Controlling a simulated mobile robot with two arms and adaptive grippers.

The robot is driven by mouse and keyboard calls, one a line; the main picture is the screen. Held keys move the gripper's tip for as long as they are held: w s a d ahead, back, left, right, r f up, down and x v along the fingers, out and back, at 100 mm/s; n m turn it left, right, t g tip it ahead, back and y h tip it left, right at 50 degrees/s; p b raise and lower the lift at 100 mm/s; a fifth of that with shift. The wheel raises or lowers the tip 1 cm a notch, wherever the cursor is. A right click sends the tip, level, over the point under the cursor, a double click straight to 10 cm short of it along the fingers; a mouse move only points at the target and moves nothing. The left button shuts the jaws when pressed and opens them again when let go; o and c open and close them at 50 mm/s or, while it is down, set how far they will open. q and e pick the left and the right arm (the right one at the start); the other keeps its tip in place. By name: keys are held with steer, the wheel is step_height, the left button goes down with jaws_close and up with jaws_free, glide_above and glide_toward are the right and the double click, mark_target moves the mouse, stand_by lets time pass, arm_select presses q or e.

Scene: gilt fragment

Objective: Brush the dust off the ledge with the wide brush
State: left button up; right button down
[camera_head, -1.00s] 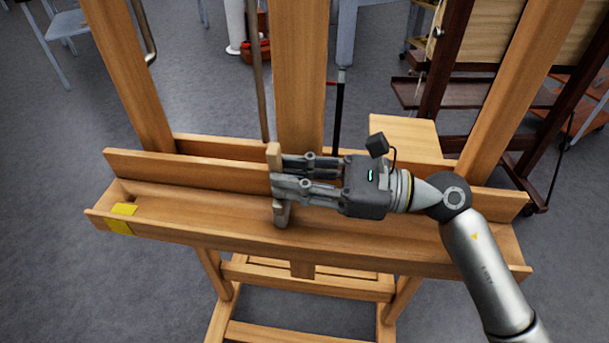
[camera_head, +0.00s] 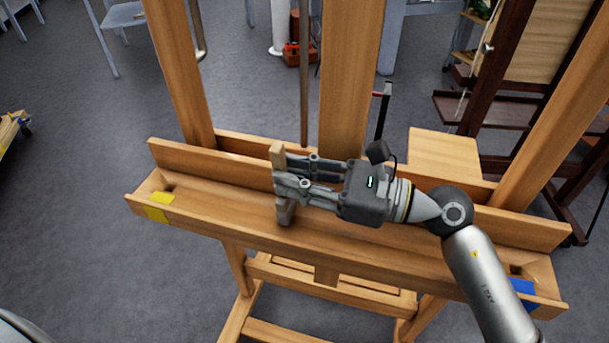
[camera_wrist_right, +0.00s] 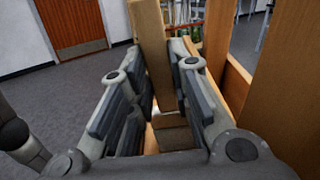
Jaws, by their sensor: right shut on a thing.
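The ledge (camera_head: 225,207) is the long wooden trough across the easel. A yellow mark (camera_head: 159,206) is near its left end and a blue mark (camera_head: 523,289) near its right end. My right gripper (camera_head: 279,179) is shut on the wide brush (camera_head: 277,154), left of the ledge's middle. The brush is upright, with its pale wooden handle above the fingers and its grey lower end (camera_head: 285,212) down in the trough. Whether it touches the floor of the trough is unclear. The handle also shows between the fingers in the right wrist view (camera_wrist_right: 150,55). I cannot make out dust. My left gripper is not in view.
The easel's upright posts (camera_head: 350,85) rise behind the ledge, and a thin rod (camera_head: 304,80) hangs left of the middle post. A wooden stool top (camera_head: 445,152) and a dark easel (camera_head: 490,110) stand behind at right. The trough left of the brush is clear.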

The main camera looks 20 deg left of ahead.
arm_select(q)
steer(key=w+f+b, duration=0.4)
steer(key=b, duration=0.2)
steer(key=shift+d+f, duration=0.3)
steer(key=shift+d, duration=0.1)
arm_select(e)
steer(key=s+d, duration=0.1)
steer(key=d, duration=1)
steer(key=shift+s+d, duration=0.25)
steer(key=shift+s, duration=0.05)
stand_by(0.5)
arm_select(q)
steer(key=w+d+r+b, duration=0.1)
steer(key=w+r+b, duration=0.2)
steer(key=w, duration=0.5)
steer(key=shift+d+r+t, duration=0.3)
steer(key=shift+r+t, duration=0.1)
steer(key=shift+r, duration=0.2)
arm_select(e)
steer(key=shift+d, duration=1.75)
